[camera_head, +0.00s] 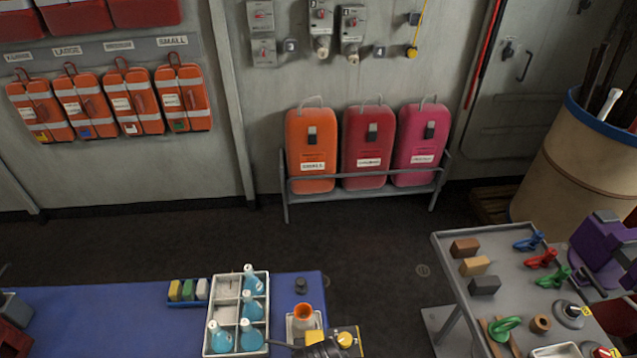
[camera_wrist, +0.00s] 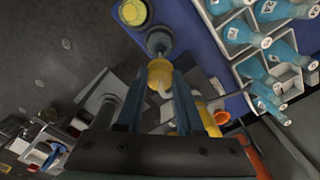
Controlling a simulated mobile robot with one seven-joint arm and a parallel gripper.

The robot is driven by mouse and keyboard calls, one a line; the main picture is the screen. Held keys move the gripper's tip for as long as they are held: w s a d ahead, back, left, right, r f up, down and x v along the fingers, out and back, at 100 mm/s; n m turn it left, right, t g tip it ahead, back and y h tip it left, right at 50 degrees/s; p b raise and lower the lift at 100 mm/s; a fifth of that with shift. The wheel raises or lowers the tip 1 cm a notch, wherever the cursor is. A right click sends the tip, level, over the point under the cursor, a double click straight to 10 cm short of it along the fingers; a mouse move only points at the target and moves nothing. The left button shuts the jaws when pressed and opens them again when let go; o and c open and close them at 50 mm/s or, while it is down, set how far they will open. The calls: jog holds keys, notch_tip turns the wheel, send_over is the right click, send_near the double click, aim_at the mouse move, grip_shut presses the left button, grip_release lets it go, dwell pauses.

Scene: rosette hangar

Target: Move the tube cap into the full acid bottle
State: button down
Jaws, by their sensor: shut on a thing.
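My gripper (camera_wrist: 160,84) is shut on a small yellow piece (camera_wrist: 160,72), which looks like the tube cap, in the wrist view. In the head view my gripper (camera_head: 330,344) is at the bottom edge, partly cut off, with yellow parts by it. Several blue bottles with white tops (camera_head: 222,338) stand in a pale divided crate (camera_head: 228,284), left of my gripper. They also show in the wrist view (camera_wrist: 285,47). I cannot tell which bottle is the full acid one. A grey round piece (camera_wrist: 158,42) lies just beyond the held piece in the wrist view.
An orange cup (camera_head: 303,312) stands in a white holder right of the crate. A dark round piece (camera_head: 300,286) and a small tray of coloured blocks (camera_head: 187,290) are on the blue mat (camera_head: 95,315). A grey cart (camera_head: 447,262) with tools stands at right.

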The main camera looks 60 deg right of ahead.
jog(key=shift+r+p, duration=1.3)
jog(key=shift+p, duration=0.2)
